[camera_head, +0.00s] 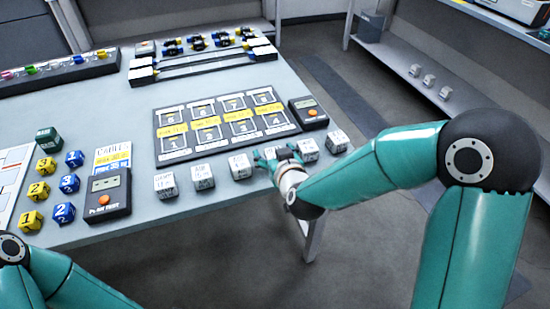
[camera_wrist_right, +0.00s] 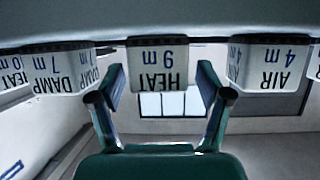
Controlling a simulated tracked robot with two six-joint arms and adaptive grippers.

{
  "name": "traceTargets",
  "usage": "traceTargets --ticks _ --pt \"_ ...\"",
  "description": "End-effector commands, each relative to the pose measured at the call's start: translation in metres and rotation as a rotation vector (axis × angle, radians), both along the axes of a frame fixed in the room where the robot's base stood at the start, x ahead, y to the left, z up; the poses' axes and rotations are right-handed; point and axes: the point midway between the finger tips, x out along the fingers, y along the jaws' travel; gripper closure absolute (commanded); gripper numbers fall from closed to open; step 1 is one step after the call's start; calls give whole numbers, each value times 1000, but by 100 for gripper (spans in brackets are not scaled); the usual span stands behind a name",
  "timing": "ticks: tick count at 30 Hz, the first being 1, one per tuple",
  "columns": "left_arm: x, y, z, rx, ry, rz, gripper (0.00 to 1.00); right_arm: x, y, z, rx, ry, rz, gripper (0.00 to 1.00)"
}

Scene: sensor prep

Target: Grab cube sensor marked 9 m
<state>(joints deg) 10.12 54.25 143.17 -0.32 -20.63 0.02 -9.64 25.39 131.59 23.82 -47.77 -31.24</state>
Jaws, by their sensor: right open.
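The cube sensor marked HEAT 9 m (camera_wrist_right: 158,78) shows upside down in the middle of the right wrist view. My right gripper (camera_wrist_right: 160,92) is open, with one finger on each side of this cube's lower part in the picture; I cannot tell whether they touch it. In the head view the right gripper (camera_head: 278,160) is at the table's front edge, in the row of white cubes, and mostly hides the cube there. Only links of my left arm show at lower left; its gripper is out of view.
A DAMP 7 m cube (camera_wrist_right: 62,72) and an AIR 4 m cube (camera_wrist_right: 270,68) stand close on either side. More white cubes (camera_head: 202,177) line the table edge. A numbered board (camera_head: 158,130) lies behind them. A handheld meter (camera_head: 107,194) and yellow and blue cubes are at left.

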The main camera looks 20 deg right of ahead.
Motion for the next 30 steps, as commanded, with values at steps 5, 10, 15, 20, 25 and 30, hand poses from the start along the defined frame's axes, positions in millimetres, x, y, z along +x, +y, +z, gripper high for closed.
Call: traceTargets --ticks 5,10,15,20,25,30 --pt "0 0 0 0 0 0 60 9 -1 -4 0 0 -1 23" --pt "0 0 0 0 0 0 60 8 -1 -3 0 0 -1 25" --pt "0 0 0 0 0 0 60 8 -1 -3 0 0 -1 53" --pt "0 0 0 0 0 0 60 8 -1 -3 1 0 -1 80" --pt "0 0 0 0 0 0 60 8 -1 -3 1 -1 -1 89" --pt "0 0 1 0 0 0 60 8 -1 -2 1 -1 -1 89"
